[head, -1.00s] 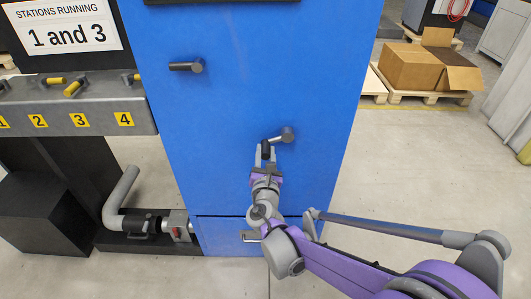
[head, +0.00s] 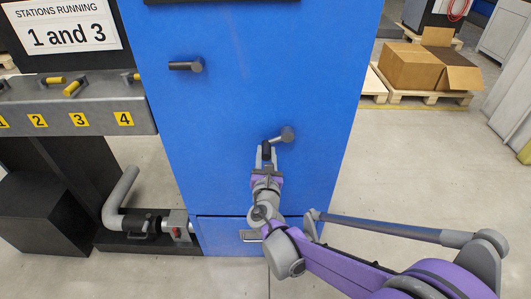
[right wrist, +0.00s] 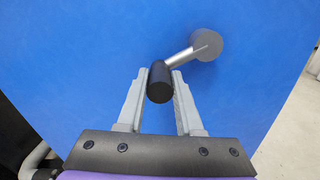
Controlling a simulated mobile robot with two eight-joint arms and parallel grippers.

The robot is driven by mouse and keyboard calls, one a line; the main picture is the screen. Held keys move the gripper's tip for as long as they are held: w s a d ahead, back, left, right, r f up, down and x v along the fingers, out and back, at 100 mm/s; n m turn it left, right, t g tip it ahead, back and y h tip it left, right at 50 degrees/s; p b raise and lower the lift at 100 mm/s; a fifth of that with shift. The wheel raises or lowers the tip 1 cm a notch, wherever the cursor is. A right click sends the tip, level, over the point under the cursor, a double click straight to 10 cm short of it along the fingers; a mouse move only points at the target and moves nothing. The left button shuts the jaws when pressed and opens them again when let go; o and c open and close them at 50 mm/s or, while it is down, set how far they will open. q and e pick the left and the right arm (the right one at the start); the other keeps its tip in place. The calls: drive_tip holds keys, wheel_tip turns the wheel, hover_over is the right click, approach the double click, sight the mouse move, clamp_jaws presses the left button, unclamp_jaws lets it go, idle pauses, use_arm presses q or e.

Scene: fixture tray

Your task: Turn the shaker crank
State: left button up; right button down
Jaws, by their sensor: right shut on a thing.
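The crank is on the front of a tall blue cabinet. It has a grey round hub (head: 287,134) and a short arm running down and left to a black knob (head: 266,150). In the right wrist view the hub (right wrist: 207,44) is at upper right and the black knob (right wrist: 160,80) sits between the fingers. My right gripper (head: 266,156) reaches up from below and is shut on the knob, one finger on each side; it also shows in the right wrist view (right wrist: 160,90). My left gripper is not in view.
A second dark handle (head: 187,66) is higher on the blue cabinet (head: 230,110). A drawer with a handle (head: 250,236) is below. At left are a grey panel with yellow levers (head: 75,88), a sign (head: 62,27) reading "STATIONS RUNNING 1 and 3", and a pipe (head: 119,200).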

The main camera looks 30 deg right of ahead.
drive_tip(key=n, duration=0.1)
drive_tip(key=f+n, duration=0.1)
drive_tip(key=n, duration=0.1)
drive_tip(key=shift+s+d+f+b, duration=0.25)
drive_tip(key=shift+d+f+b, duration=0.05)
drive_tip(key=shift+d+f, duration=0.1)
drive_tip(key=s+d+n, duration=0.3)
drive_tip(key=d+n, duration=0.2)
drive_tip(key=n, duration=0.6)
drive_tip(key=s+d+n+p, duration=0.1)
drive_tip(key=s+d+n, duration=0.2)
drive_tip(key=n, duration=0.8)
drive_tip(key=shift+d+r+p, duration=0.3)
drive_tip(key=shift+d+r, duration=0.15)
drive_tip(key=shift+d, duration=0.4)
drive_tip(key=c, duration=0.6)
unclamp_jaws()
drive_tip(key=v, duration=1)
drive_tip(key=shift+s+a+p, duration=0.15)
drive_tip(key=shift+s+p, duration=0.2)
